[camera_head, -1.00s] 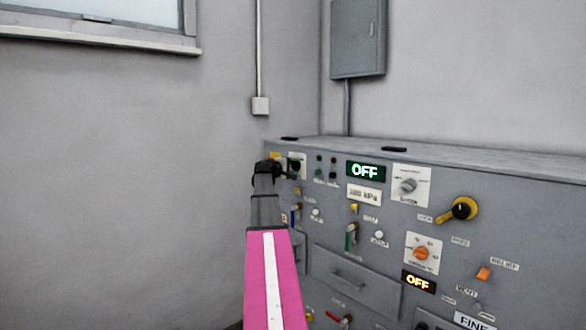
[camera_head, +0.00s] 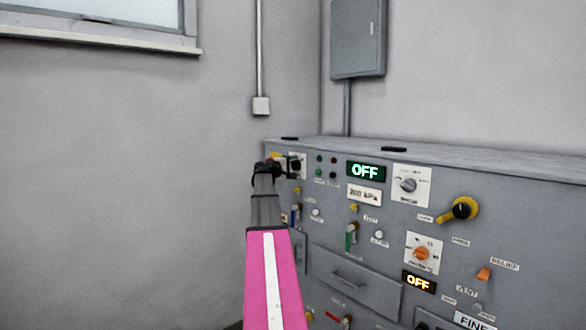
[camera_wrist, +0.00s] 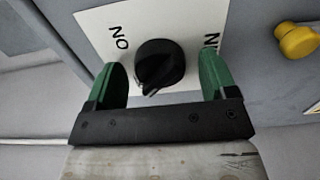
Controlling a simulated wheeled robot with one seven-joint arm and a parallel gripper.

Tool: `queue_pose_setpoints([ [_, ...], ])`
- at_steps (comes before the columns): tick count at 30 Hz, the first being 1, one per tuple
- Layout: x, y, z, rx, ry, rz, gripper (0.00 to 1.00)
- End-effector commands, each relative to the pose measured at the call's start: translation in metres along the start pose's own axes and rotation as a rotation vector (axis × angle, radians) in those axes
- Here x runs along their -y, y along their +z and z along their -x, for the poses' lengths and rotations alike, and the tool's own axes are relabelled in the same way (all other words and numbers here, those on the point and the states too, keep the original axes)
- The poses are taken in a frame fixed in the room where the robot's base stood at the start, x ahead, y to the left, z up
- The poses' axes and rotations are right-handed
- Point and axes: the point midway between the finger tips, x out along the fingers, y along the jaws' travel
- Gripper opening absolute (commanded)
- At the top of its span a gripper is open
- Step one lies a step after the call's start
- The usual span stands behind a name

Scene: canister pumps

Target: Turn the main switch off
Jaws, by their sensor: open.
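A black rotary knob (camera_wrist: 160,66) on a white plate (camera_wrist: 185,22) fills the middle of the wrist view. Its ridge points toward the lower left of the picture. An upside-down label reading like ON stands left of it; a second label on the right is partly hidden by a finger. My gripper (camera_wrist: 163,76) is open, with one green finger on each side of the knob. I cannot tell whether they touch it. In the head view, my gripper (camera_head: 277,168) is at the panel's upper left end, and the knob's white plate (camera_head: 299,160) shows partly behind it.
The grey panel (camera_head: 345,290) carries a lit green OFF display (camera_head: 366,171), a black-and-yellow rotary handle (camera_head: 461,209), an orange knob (camera_head: 421,253) and several small levers. A yellow knob (camera_wrist: 298,40) is right of the plate. Bare wall lies to the left.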

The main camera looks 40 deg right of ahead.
Motion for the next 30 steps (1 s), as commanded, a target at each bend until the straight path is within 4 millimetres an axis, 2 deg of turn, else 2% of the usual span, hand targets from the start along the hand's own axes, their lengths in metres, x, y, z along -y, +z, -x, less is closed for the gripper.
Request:
queue_pose_setpoints([
  [5,0.0,0.001,0.02,-0.002,0.0,0.0,0.78],
  [12,0.0,0.001,0.066,-0.003,0.0,0.0,0.78],
  [18,0.0,0.001,0.095,-0.002,0.0,0.0,0.78],
  [24,0.0,0.0,0.106,-0.001,0.0,0.0,0.78],
  [30,0.0,0.0,0.107,0.0,0.0,0.001,0.78],
])
